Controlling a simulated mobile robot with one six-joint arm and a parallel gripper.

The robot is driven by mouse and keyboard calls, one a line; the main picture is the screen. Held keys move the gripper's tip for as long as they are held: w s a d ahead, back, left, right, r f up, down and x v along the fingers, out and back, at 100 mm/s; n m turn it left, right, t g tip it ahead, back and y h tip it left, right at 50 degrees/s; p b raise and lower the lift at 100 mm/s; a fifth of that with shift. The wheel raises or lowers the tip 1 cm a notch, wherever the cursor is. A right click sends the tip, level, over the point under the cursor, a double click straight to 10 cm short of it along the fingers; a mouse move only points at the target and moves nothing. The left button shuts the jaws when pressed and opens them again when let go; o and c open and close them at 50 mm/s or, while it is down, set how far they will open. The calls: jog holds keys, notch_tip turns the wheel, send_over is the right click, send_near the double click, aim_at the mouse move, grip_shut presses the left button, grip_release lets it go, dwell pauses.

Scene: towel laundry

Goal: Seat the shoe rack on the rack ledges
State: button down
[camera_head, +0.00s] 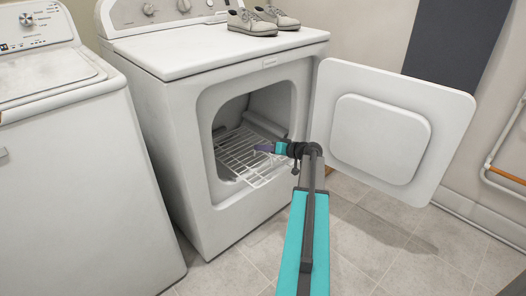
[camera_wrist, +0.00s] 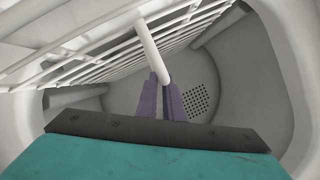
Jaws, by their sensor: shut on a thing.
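The shoe rack (camera_head: 240,152), a white wire grid, is inside the open dryer drum, its front part at the opening. My gripper (camera_head: 262,148) is at the right part of the rack in the head view, at the drum opening. In the wrist view its purple fingers (camera_wrist: 163,100) are closed on a white bar of the rack (camera_wrist: 152,50). The grid runs along the upper left of that view and looks tilted there. Pale raised ribs show on the drum wall, one at the left (camera_wrist: 76,96). I cannot tell whether the rack touches any ledges.
The dryer (camera_head: 165,110) has its door (camera_head: 455,125) swung open to the right, close beside my arm. A pair of shoes (camera_head: 252,24) stands on the dryer top. A washer (camera_head: 75,180) is at the left. The tiled floor (camera_head: 375,225) in front is clear.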

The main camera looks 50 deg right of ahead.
jog(key=b, duration=0.2)
send_over(244, 147)
jog(key=shift+w, duration=0.15)
jog(key=shift+w+f, duration=0.1)
jog(key=shift+f+b, duration=0.65)
jog(key=shift+b, duration=0.05)
dwell(0.8)
jog(key=shift+f, duration=0.25)
dwell(0.4)
jog(key=shift+f+b, duration=0.65)
jog(key=shift+b, duration=0.05)
jog(key=c, duration=1.8)
grip_release()
jog(key=shift+f, duration=0.15)
